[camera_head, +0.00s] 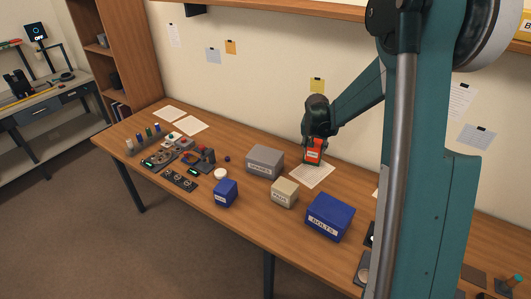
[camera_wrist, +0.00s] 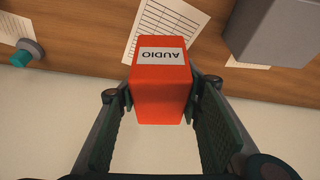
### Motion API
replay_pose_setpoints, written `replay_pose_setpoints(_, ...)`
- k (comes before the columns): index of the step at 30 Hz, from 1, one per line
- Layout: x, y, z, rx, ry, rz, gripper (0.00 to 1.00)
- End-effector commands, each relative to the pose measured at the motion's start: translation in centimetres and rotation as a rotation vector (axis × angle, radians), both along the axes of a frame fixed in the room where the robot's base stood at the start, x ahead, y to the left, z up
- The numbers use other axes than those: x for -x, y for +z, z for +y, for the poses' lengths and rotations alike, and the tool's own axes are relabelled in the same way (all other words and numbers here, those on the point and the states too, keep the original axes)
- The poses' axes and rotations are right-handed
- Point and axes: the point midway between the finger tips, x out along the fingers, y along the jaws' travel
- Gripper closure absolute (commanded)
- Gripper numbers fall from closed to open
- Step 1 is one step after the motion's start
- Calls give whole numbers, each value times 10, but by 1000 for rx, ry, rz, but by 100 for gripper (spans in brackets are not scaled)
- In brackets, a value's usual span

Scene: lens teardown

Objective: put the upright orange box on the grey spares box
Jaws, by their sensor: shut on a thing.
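The orange box (camera_head: 313,151) is between the fingers of my gripper (camera_head: 312,158), near the back of the table. In the wrist view the orange box (camera_wrist: 160,85) shows a white label reading AUDIO, and both fingers of my gripper (camera_wrist: 160,100) press on its sides. The gap between its underside and the table cannot be judged. The grey spares box (camera_head: 264,160) stands on the table to the left of my gripper, apart from it, with its top clear. A grey box (camera_wrist: 278,30), likely the same one, shows at the wrist view's upper right.
A printed sheet (camera_head: 312,177) lies just in front of my gripper. A beige box (camera_head: 285,193), a blue BOLTS box (camera_head: 329,217) and a small blue box (camera_head: 225,193) stand nearer the front. Small parts and tools crowd the left; the wall (camera_head: 270,80) is close behind.

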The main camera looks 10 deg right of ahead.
Motion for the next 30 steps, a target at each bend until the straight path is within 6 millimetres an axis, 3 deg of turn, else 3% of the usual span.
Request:
replay_pose_setpoints(9, -56, 34, 92, -1, 98, 0, 79)
replay_pose_setpoints(18, -94, 59, 172, 0, 174, 0, 79)
replay_pose_setpoints(24, -104, 66, 200, -1, 199, 0, 79)
replay_pose_setpoints(30, -107, 67, 207, 0, 206, 0, 79)
